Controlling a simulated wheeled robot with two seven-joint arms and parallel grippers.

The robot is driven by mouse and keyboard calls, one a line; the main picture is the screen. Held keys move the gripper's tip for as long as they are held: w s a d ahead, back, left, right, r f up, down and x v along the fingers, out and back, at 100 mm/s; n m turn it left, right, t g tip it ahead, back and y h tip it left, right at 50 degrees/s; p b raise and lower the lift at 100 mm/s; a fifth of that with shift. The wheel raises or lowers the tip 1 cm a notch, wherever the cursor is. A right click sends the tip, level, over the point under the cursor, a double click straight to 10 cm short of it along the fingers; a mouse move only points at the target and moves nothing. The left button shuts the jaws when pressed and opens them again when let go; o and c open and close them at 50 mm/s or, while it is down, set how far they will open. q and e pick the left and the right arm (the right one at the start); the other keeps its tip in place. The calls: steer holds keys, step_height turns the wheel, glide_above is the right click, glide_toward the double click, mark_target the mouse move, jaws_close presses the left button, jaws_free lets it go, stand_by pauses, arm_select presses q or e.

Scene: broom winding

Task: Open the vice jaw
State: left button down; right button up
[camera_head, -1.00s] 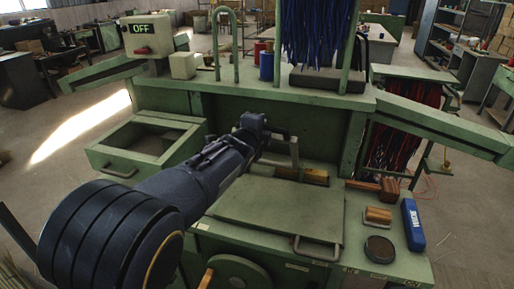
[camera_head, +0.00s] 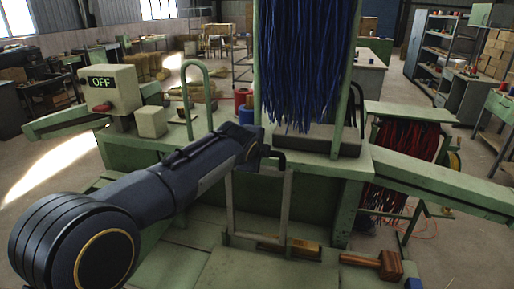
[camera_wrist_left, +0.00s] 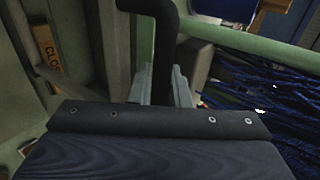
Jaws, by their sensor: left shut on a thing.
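The vice jaw shows in the head view as an upright grey metal frame (camera_head: 287,205) standing on the green machine bed. A black handle (camera_head: 277,157) is at its top right corner. My left gripper (camera_head: 262,152) is at the top of the frame, shut on the handle. The left wrist view shows the black handle (camera_wrist_left: 157,45) rising between the grey fingers (camera_wrist_left: 165,88). The fingertips are small and partly hidden by the wrist in the head view. My right gripper is not in view.
Blue bristles (camera_head: 305,60) hang just behind and above the frame. A green hooped rail (camera_head: 197,90) and an OFF box (camera_head: 112,88) stand left. A wooden mallet (camera_head: 378,263) lies on the bench right. A yellow labelled block (camera_head: 305,247) lies at the frame's foot.

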arm_select(q)
steer(key=shift+w+d+f, duration=0.15)
steer(key=shift+w+f, duration=0.15)
steer(key=shift+w, duration=0.15)
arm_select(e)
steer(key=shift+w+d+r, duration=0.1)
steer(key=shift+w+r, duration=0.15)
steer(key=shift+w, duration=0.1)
arm_select(q)
steer(key=c, duration=1.4)
jaws_free()
